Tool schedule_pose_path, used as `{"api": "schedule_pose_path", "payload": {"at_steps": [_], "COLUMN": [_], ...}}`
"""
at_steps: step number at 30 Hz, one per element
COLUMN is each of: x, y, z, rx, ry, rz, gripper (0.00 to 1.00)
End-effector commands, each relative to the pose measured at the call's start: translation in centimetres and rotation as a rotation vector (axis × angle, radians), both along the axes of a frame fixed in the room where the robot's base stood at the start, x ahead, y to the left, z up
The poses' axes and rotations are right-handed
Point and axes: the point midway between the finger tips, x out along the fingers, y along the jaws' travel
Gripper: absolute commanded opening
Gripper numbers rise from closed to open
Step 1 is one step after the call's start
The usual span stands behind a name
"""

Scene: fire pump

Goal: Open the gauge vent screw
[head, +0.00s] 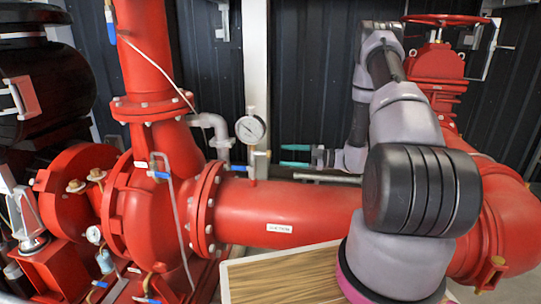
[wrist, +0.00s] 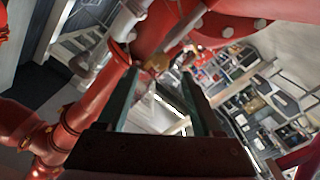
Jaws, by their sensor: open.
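The round white-faced pressure gauge (head: 250,129) stands upright on a short stem above the red horizontal pipe in the head view. A small grey valve block (head: 262,165) sits just below it and to its right. The vent screw itself is too small to make out. My gripper (head: 294,156) is to the right of the valve block, pointing left, with its two teal fingers apart and nothing between them. A gap shows between the fingertips and the block. In the wrist view my gripper (wrist: 158,82) also shows open; the gauge is not clearly visible there.
The red pipe (head: 285,205) runs below my gripper. A blue lever (head: 238,168) is left of the gauge stem. A grey bent pipe (head: 215,130) stands behind at left. A wood-topped surface (head: 280,275) is in front. A red handwheel valve (head: 440,55) stands behind my arm.

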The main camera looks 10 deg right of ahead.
Motion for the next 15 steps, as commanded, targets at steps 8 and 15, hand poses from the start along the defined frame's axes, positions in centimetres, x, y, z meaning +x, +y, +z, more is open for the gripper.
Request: {"api": "schedule_pose_path", "payload": {"at_steps": [8,15], "x": [1.9,2.6], "y": [4.8,6.4], "z": [0.0,0.0], "rx": [0.000,-0.002], "ry": [-0.002,-0.002], "rz": [0.003,0.002], "gripper": [0.68,0.68]}}
